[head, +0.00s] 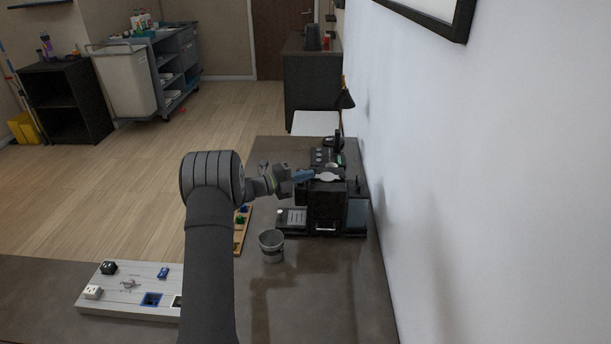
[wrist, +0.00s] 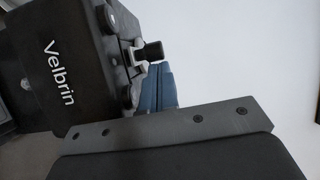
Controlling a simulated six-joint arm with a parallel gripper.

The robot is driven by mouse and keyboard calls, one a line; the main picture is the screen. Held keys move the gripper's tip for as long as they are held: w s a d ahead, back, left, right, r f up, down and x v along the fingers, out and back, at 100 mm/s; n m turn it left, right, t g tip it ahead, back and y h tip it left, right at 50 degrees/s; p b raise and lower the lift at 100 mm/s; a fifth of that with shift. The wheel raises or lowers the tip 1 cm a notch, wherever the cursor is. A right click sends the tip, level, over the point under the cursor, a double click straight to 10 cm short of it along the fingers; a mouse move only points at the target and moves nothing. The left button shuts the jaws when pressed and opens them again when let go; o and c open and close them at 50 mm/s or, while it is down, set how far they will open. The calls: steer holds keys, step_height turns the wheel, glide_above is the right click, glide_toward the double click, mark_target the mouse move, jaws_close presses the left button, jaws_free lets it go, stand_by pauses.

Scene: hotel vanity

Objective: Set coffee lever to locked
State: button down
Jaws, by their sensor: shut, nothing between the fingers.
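The black coffee machine (head: 325,205) stands on the counter against the right wall. In the wrist view its dark body (wrist: 62,72), lettered "Velbrin", fills the upper left. A light metal piece with a black knob (wrist: 152,51), which looks like the lever, sticks out from its side. My gripper (head: 306,175) is at the top of the machine, by a pale rounded part (head: 328,177). Its blue fingers (wrist: 157,88) are shut and empty, close beside the lever. I cannot tell whether they touch it. The lever's locked mark cannot be read.
A metal cup (head: 271,246) stands in front of the machine. A pale board with small fixtures (head: 125,283) lies at the front left. More items stand behind the machine, near a dark lamp (head: 345,99). The front right counter is clear.

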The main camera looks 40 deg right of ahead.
steer(key=w+a, duration=0.5)
steer(key=w, duration=0.3)
steer(key=shift+a, duration=0.25)
steer(key=shift+s, duration=0.1)
steer(key=shift+s+d, duration=0.85)
steer(key=shift+s, duration=0.4)
steer(key=shift+s+d, duration=0.9)
steer(key=shift+s, duration=0.3)
steer(key=shift+s+d, duration=0.85)
steer(key=shift+s, duration=0.4)
steer(key=shift+w+d, duration=0.1)
steer(key=shift+d+r, duration=0.1)
steer(key=shift+r, duration=0.05)
steer(key=shift+r, duration=0.1)
